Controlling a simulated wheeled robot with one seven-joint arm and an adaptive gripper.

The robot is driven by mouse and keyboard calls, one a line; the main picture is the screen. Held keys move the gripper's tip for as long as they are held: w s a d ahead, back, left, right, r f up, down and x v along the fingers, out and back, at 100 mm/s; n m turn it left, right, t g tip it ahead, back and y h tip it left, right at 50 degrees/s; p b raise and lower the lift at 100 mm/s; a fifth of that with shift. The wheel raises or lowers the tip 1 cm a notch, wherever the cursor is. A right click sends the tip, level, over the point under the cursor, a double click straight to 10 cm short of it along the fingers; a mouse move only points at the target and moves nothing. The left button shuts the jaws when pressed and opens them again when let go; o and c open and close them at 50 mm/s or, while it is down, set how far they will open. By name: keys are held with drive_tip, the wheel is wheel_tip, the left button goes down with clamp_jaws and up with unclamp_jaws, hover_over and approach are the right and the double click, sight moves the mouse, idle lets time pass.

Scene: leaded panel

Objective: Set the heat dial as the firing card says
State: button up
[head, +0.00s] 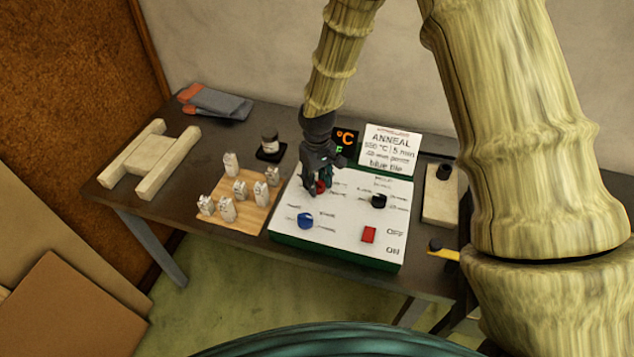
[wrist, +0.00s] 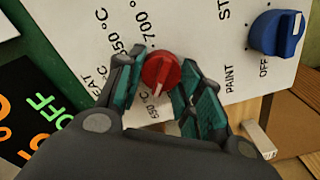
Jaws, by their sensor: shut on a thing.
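The red heat dial (wrist: 161,68) sits on the white control panel (head: 340,234). My gripper (wrist: 158,80) has one finger on each side of the dial and is shut on it. The dial's white mark points toward the bottom of the wrist view, toward a label that looks like 650 °C. Other labels around it include 700° and one ending in 50 °C. In the head view the dial (head: 320,187) is partly hidden by my gripper (head: 322,182). The firing card (head: 390,150) stands behind the panel and reads ANNEAL, what looks like 550 °C, 5 min, blue tile.
The panel also bears a blue knob (head: 305,220), a black knob (head: 379,201) and a red switch (head: 368,235) by OFF and ON. A dark display (head: 344,140) stands beside the card. Several small pale pieces stand on a wooden board (head: 254,217) at the left.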

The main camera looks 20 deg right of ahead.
sight(318, 181)
drive_tip(key=shift+w+m, duration=0.1)
drive_tip(key=shift+m, duration=0.5)
drive_tip(key=shift+r, duration=0.1)
drive_tip(key=o, duration=1)
drive_tip(key=shift+o, duration=0.2)
wheel_tip(318, 181, up, 12)
drive_tip(key=shift+d, duration=0.1)
idle(0.4)
